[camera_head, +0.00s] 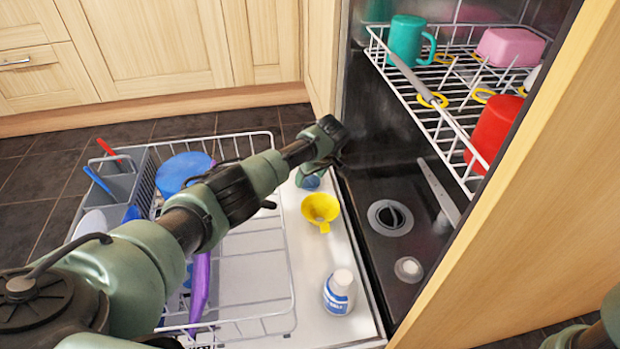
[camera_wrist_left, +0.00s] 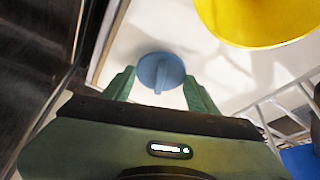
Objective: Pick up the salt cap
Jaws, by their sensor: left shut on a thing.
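The salt cap (camera_wrist_left: 160,72) is a round blue-grey disc with a raised ridge across it. In the left wrist view it sits between the two green fingers of my left gripper (camera_wrist_left: 160,88), which is shut on it. In the head view the cap (camera_head: 311,183) shows only in part under my left gripper (camera_head: 310,178), close over the inner surface of the open dishwasher door. The gripper and arm hide the rest. I cannot tell whether the cap is clear of the door. My right gripper is out of view.
A yellow funnel (camera_head: 320,208) stands right beside the gripper, and a white salt bottle (camera_head: 340,291) is nearer on the door (camera_head: 318,262). The pulled-out lower rack (camera_head: 290,262) is left. The upper rack (camera_head: 400,72) holds a teal mug (camera_head: 406,40) and other dishes.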

